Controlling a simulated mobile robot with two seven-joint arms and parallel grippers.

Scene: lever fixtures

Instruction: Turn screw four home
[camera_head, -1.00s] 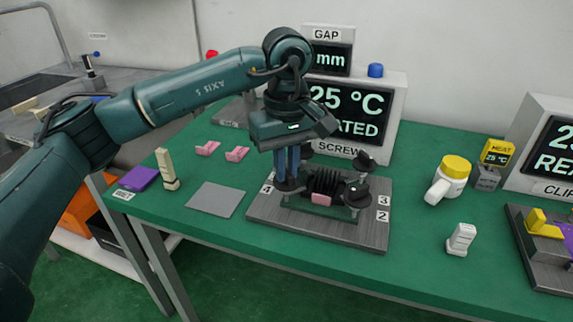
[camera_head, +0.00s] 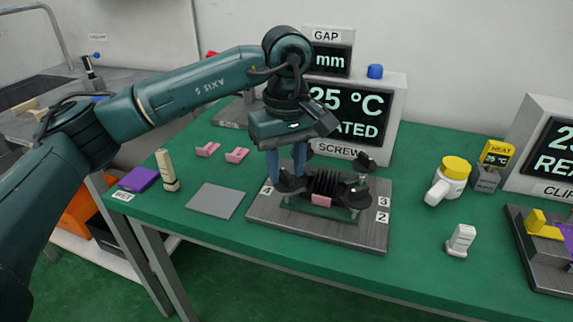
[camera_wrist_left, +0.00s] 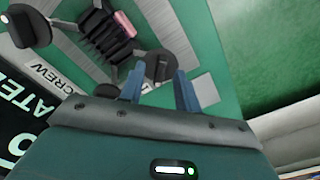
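The screw fixture is a grey plate (camera_head: 350,236) with a black ribbed block (camera_head: 325,184) and black round screw knobs around it. The knob at the left (camera_head: 291,188) is beside a label (camera_head: 267,189) that is too small to read surely. My left gripper (camera_head: 286,178) points down over this knob, its blue fingers apart. In the left wrist view the open gripper (camera_wrist_left: 159,90) has the left knob (camera_wrist_left: 160,66) between and just beyond its fingertips. Other knobs stand at the right front (camera_head: 357,195) and back right (camera_head: 365,163). My right gripper is out of view.
A screen (camera_head: 352,108) reading 25 °C stands behind the fixture. A yellow-lidded jar (camera_head: 448,181) and white piece (camera_head: 461,240) stand right.

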